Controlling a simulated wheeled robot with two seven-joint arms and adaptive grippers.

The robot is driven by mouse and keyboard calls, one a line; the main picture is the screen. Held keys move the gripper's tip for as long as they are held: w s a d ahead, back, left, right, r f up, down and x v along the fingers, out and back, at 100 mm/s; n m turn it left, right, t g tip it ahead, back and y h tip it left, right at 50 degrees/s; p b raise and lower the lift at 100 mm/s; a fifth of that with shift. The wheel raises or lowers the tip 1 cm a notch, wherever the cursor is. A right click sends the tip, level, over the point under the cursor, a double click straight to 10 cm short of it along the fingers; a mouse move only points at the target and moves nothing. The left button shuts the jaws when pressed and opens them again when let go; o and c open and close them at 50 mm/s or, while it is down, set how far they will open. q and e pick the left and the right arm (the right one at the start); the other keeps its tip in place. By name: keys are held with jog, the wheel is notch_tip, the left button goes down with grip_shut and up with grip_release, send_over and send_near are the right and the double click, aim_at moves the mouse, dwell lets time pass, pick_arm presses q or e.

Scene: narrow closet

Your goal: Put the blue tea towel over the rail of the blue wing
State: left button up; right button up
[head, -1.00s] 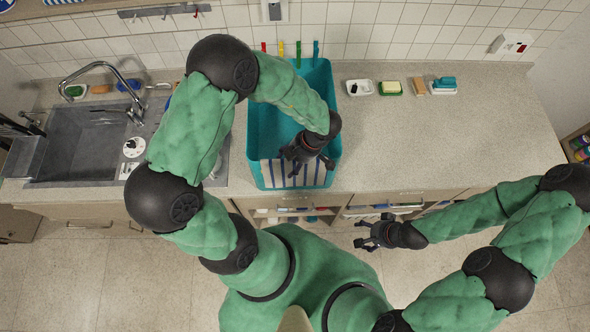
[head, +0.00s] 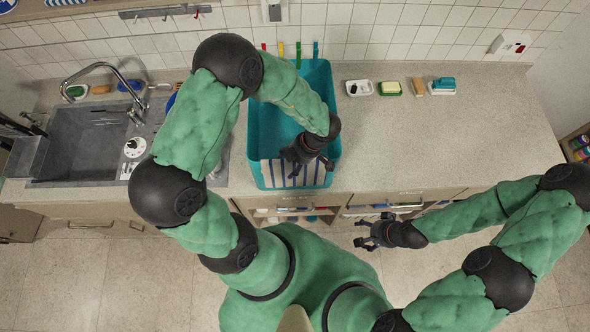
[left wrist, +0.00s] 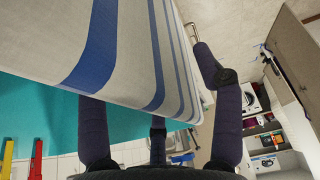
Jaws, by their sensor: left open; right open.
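A white tea towel with blue stripes (head: 297,173) lies over the front edge of a teal, box-like holder (head: 262,130) on the counter. The towel hangs down at the front; any rail under it is hidden. My left gripper (head: 308,163) is open at the towel's top edge. In the left wrist view the striped towel (left wrist: 135,45) runs close between the spread fingers, with teal surface (left wrist: 40,110) behind it. I cannot tell whether the fingers touch the cloth. My right gripper (head: 363,234) is open and empty, in front of the counter.
A sink (head: 85,140) with a tap (head: 105,85) is on the left. Coloured clips (head: 298,55) are on the wall behind the holder. Small dishes and brushes (head: 390,88) stand at the back right. The right counter top (head: 440,140) is clear.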

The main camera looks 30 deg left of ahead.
pick_arm(q)
grip_shut()
dwell(0.5)
